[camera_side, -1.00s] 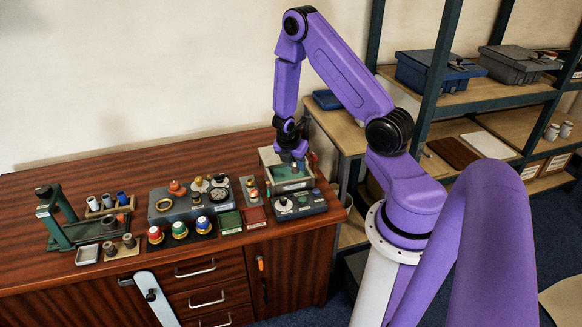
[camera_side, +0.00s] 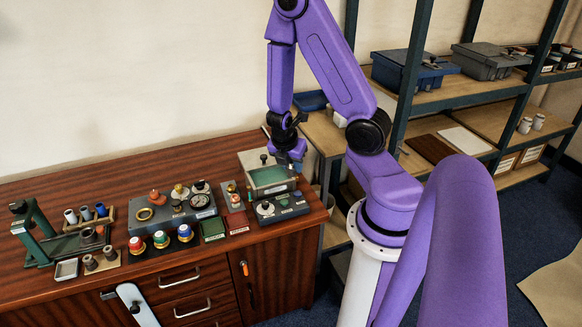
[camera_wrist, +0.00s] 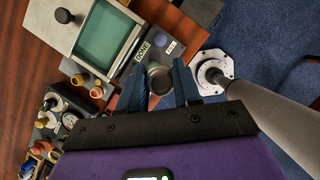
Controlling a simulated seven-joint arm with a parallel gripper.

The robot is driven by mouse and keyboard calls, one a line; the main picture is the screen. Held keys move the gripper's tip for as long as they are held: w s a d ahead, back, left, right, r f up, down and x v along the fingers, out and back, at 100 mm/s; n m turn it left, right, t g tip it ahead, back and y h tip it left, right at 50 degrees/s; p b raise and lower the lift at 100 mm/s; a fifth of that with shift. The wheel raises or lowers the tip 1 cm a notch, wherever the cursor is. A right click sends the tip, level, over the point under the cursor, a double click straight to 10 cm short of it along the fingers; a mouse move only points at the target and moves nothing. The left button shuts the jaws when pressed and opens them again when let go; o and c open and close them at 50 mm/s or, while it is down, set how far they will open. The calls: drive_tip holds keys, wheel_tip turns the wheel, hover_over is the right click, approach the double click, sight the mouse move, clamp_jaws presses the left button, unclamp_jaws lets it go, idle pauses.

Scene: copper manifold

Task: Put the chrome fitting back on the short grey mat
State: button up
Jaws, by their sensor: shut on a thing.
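In the side view my gripper (camera_side: 292,163) hangs over the right end of the bench, by the green-floored tray; the held piece is too small to make out there. A short greyish mat (camera_side: 226,187) with small fittings on it lies left of that tray. I cannot tell for certain that it is the short grey mat.
The green-floored tray (camera_side: 268,177) stands close left of my gripper, with a dark control box (camera_side: 281,208) in front. A red mat (camera_side: 237,222) and a green tray (camera_side: 213,230) lie left. A gauge block (camera_side: 172,212) and several coloured-top parts stand farther left.

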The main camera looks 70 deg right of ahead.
sight(292, 163)
drive_tip(key=shift+r, duration=2)
drive_tip(key=w+d+f, duration=0.1)
drive_tip(key=w+f, duration=0.2)
drive_tip(key=w, duration=0.5)
drive_tip(key=w+d+f, duration=0.1)
drive_tip(key=w+f, duration=0.1)
drive_tip(key=w, duration=0.5)
drive_tip(key=shift+w+d+f, duration=0.25)
drive_tip(key=shift+w+f, duration=1.65)
drive_tip(key=shift+f, duration=0.25)
drive_tip(key=shift+w+d+f, duration=0.3)
drive_tip(key=shift+w+f, duration=1.65)
drive_tip(key=shift+f, duration=0.15)
drive_tip(key=shift+w+d+f, duration=0.25)
drive_tip(key=shift+w+f, duration=1.65)
drive_tip(key=shift+f, duration=0.25)
drive_tip(key=shift+f, duration=1.35)
drive_tip(key=o, duration=1.6)
drive_tip(key=shift+c, duration=0.2)
